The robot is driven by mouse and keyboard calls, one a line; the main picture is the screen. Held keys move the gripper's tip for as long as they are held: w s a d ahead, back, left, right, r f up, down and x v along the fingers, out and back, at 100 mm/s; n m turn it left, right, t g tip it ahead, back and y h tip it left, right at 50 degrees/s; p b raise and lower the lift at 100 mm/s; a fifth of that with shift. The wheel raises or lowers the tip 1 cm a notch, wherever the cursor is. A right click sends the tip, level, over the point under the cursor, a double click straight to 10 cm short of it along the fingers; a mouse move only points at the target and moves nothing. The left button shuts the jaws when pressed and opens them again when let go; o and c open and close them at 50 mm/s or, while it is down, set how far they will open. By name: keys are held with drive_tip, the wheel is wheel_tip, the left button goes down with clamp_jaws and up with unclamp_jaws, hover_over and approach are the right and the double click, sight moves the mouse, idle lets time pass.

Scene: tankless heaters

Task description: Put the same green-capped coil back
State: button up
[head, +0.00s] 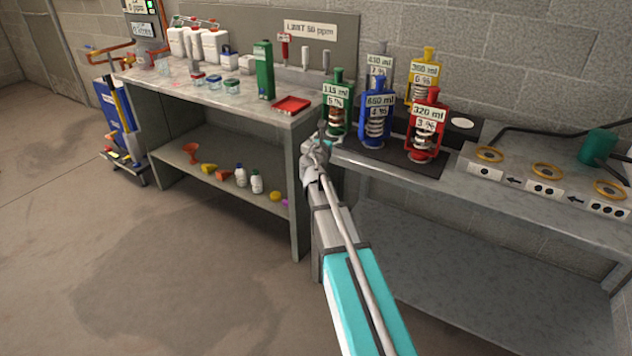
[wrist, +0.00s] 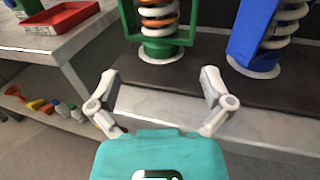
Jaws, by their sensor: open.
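The green-capped coil (head: 338,112) stands upright in its green frame at the left end of the dark mat (head: 395,160), with a label that seems to read 115 ml. In the wrist view its lower part (wrist: 159,25) shows orange and white turns and a green base; its top is out of that view. My gripper (wrist: 160,88) is open and empty, its fingers apart just in front of the green base. In the head view my gripper (head: 318,148) is at the bench's left front corner, partly covering the coil's foot.
A blue coil (head: 376,120), a red coil (head: 426,125), a yellow coil (head: 424,75) and a grey coil (head: 379,62) stand close by on the right. Three yellow rings, one of them here (head: 547,171), lie further right. A red tray (head: 291,105) is on the left table.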

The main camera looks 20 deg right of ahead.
drive_tip(key=shift+s+f+m+g, duration=0.35)
drive_tip(key=shift+s+m, duration=0.2)
drive_tip(key=shift+m, duration=0.25)
drive_tip(key=s+f+m+g, duration=0.1)
drive_tip(key=s+m, duration=0.1)
drive_tip(key=m, duration=0.1)
drive_tip(key=s+f+m+g, duration=0.2)
drive_tip(key=m, duration=0.1)
drive_tip(key=s+a+f+m+g, duration=0.1)
drive_tip(key=s+f+m, duration=0.1)
drive_tip(key=s+m, duration=0.1)
drive_tip(key=shift+m+g, duration=0.25)
drive_tip(key=shift+m, duration=0.05)
drive_tip(key=s+a+f+m+g+y, duration=0.4)
drive_tip(key=s+a+m, duration=0.4)
drive_tip(key=s+a, duration=0.2)
drive_tip(key=s+a+f+m+g+y, duration=0.5)
drive_tip(key=s+a+f+m, duration=0.4)
drive_tip(key=s, duration=0.4)
drive_tip(key=shift+s+a+m+y, duration=0.3)
drive_tip(key=shift+s+a+y, duration=0.1)
drive_tip(key=shift+y, duration=0.4)
drive_tip(key=shift+r, duration=0.1)
wheel_tip(320, 180, up, 24)
drive_tip(key=p, duration=2.4)
drive_tip(key=shift+r+p, duration=0.25)
drive_tip(key=shift+p, duration=0.05)
